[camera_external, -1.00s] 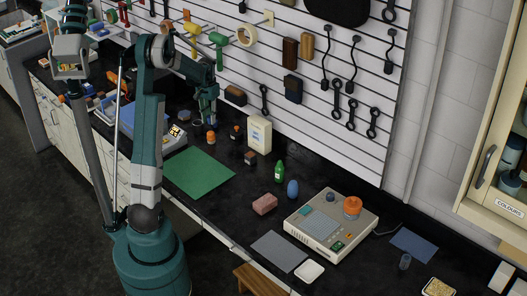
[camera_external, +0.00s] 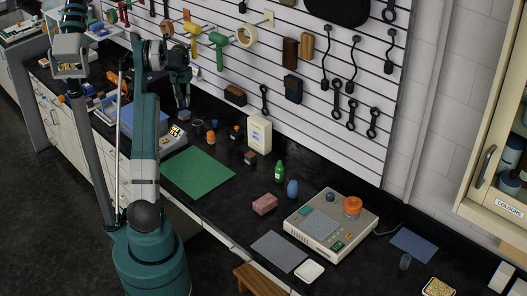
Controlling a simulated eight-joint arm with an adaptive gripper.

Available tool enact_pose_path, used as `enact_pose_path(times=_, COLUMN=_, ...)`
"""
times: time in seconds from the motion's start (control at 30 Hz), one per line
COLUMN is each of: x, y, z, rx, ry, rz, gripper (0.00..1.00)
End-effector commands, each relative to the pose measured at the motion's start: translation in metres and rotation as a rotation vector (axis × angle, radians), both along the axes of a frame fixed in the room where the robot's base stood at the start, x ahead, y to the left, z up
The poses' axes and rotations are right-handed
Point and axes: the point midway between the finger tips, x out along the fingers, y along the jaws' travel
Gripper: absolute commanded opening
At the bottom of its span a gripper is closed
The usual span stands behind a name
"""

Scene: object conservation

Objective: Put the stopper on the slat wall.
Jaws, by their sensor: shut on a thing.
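My gripper (camera_external: 183,98) is above the back of the bench, left of the white box and in front of the slat wall (camera_external: 315,120). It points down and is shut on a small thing. The held thing is too small and dark to make out, so I cannot tell whether it is the stopper. No stopper can be singled out with certainty on the bench or on the wall.
Small jars (camera_external: 211,125) and a white box (camera_external: 259,133) stand below the wall. A green mat (camera_external: 198,172) lies in front of them. A beige device (camera_external: 331,225) stands farther right. Wrenches (camera_external: 351,113) hang at the wall's right; bare slats lie between hung things.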

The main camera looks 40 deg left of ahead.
Motion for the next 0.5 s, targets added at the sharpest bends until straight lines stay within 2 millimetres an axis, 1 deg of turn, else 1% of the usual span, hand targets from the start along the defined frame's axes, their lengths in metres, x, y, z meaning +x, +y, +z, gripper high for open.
enact_pose_path(times=0.03, x=-0.001, y=0.014, z=-0.002, rx=0.000, ry=0.000, rz=0.019, gripper=0.10)
enact_pose_path(times=0.17, x=-0.004, y=0.048, z=-0.006, rx=0.000, ry=0.000, rz=0.071, gripper=0.10)
enact_pose_path(times=0.3, x=-0.010, y=0.086, z=-0.011, rx=-0.001, ry=-0.001, rz=0.131, gripper=0.10)
enact_pose_path(times=0.5, x=-0.021, y=0.134, z=-0.019, rx=-0.001, ry=-0.001, rz=0.208, gripper=0.10)
